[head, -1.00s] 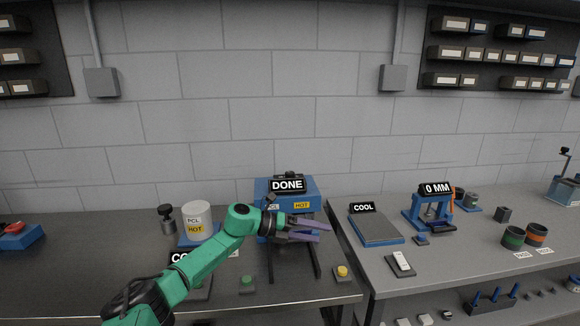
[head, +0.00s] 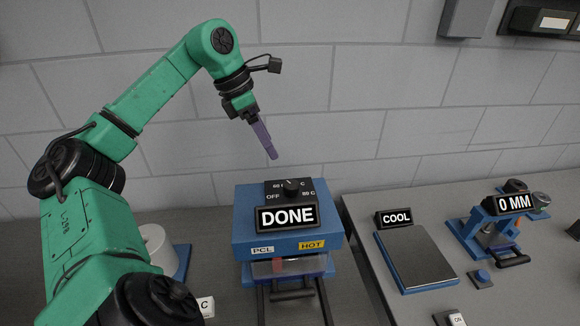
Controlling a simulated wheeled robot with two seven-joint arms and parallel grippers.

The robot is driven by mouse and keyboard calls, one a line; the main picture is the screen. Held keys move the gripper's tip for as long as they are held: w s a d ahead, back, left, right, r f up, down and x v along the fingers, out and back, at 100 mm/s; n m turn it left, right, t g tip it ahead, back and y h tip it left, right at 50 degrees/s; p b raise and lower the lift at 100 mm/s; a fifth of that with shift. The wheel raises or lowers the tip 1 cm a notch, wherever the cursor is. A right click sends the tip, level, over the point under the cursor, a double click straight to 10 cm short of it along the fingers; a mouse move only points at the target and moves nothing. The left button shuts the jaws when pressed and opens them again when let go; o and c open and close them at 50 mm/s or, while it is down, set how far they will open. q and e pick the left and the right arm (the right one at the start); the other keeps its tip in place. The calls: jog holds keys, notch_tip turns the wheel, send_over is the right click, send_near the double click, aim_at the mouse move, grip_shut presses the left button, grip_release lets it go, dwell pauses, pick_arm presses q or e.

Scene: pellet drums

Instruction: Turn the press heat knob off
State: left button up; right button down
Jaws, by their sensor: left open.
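The blue press (head: 262,232) stands at the middle of the bench, with PCL and HOT labels and a DONE sign (head: 287,217) on its front. Its black heat knob (head: 291,186) sits on a dark dial plate on top, marked OFF at the left and with temperatures around it. The knob's pointer is too small to read surely, but it does not seem to face OFF. My left gripper (head: 272,155) points down above and a little left of the knob, apart from it. Its purple fingers overlap in this view; it is open and empty. My right gripper is not in view.
A blue-framed cooling plate (head: 420,262) with a COOL sign stands right of the press. A blue gauge with a 0 MM sign (head: 510,203) is farther right. A white drum (head: 157,245) stands at left, partly behind my arm.

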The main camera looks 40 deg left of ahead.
pick_arm(q)
jog(key=b, duration=0.2)
send_near(291, 184)
jog(key=d+f, duration=0.1)
jog(key=x, duration=0.5)
jog(key=a+x, duration=0.1)
jog(key=x, duration=0.2)
jog(key=shift+w+f, duration=0.15)
jog(key=shift+w, duration=0.2)
jog(key=shift+f, duration=0.3)
jog(key=shift+d, duration=0.2)
jog(key=shift+s+d, duration=0.1)
jog(key=shift+s, duration=0.05)
grip_shut()
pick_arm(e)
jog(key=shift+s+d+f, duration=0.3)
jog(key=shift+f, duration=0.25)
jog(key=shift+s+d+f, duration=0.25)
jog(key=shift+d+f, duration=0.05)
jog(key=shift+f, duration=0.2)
